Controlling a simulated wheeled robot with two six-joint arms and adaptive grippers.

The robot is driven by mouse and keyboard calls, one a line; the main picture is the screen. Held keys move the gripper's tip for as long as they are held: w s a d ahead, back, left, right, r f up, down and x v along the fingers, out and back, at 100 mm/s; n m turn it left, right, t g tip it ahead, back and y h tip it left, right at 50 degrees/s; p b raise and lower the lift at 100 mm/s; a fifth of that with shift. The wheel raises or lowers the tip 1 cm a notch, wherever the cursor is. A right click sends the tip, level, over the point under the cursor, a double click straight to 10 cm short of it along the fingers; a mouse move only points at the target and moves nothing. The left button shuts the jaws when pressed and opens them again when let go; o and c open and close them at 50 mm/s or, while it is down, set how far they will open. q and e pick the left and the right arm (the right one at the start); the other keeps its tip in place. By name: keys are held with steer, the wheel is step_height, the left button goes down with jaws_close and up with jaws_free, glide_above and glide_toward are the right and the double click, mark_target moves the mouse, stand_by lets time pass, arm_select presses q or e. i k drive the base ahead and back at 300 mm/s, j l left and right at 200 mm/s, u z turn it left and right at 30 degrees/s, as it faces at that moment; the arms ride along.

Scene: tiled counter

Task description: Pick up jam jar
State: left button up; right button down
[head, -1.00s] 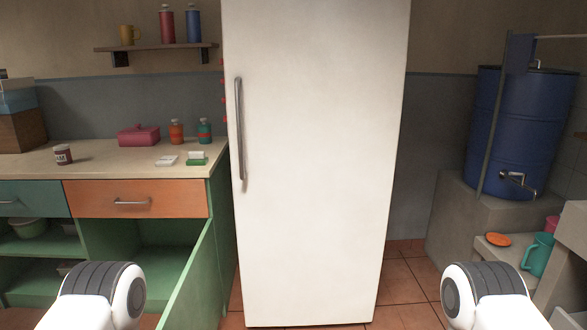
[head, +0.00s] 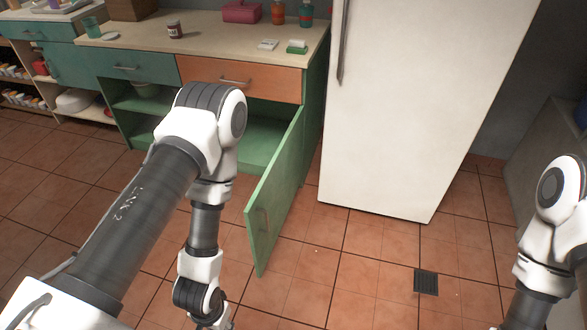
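A small dark jar with a white label (head: 175,30), which looks like the jam jar, stands upright on the counter (head: 222,50) in the head view. It is left of the middle of the counter, above the teal and orange drawers. My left arm reaches in from the left, bent downward, well in front of and below the counter. Only a small part of my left gripper (head: 219,323) shows at the bottom edge, and its fingers are cut off. My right arm is at the right edge, and its gripper is out of view.
A green cabinet door (head: 272,200) stands open below the orange drawer (head: 240,79). A white fridge (head: 420,100) stands right of the counter. A pink box (head: 241,12), two bottles and small white and green items are on the counter. The tiled floor in front is clear.

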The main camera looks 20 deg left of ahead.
mark_target(174, 27)
steer(key=u, duration=1.25)
steer(key=i+j+z, duration=0.25)
steer(key=i+j, duration=0.2)
steer(key=i+j+z, duration=0.25)
steer(key=i+j, duration=0.3)
steer(key=i+j+z, duration=0.25)
steer(key=i+j, duration=0.2)
steer(key=j, duration=0.3)
